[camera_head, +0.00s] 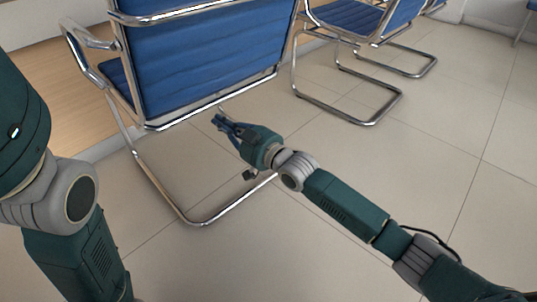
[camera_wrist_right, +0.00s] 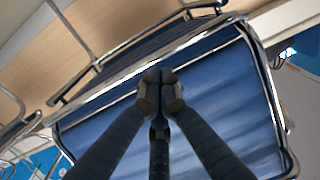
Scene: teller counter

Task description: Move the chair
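The nearest chair has a blue padded back (camera_head: 205,60) and a chrome tube frame, and stands with its rear toward me at upper left in the head view. Its blue back fills the middle of the right wrist view (camera_wrist_right: 225,100), with a chrome edge along it. My right gripper (camera_head: 218,118) is just below the lower chrome rail of the back. In the right wrist view its dark fingers (camera_wrist_right: 160,88) come together at the tips, with nothing seen between them. Whether they touch the chair I cannot tell. My left gripper is out of view; only the left arm shows.
A second blue chair (camera_head: 345,15) with a chrome sled base stands at the upper right, close to the first. A wooden counter panel (camera_head: 35,80) is behind the nearest chair at left. The tiled floor (camera_head: 440,170) is clear at right.

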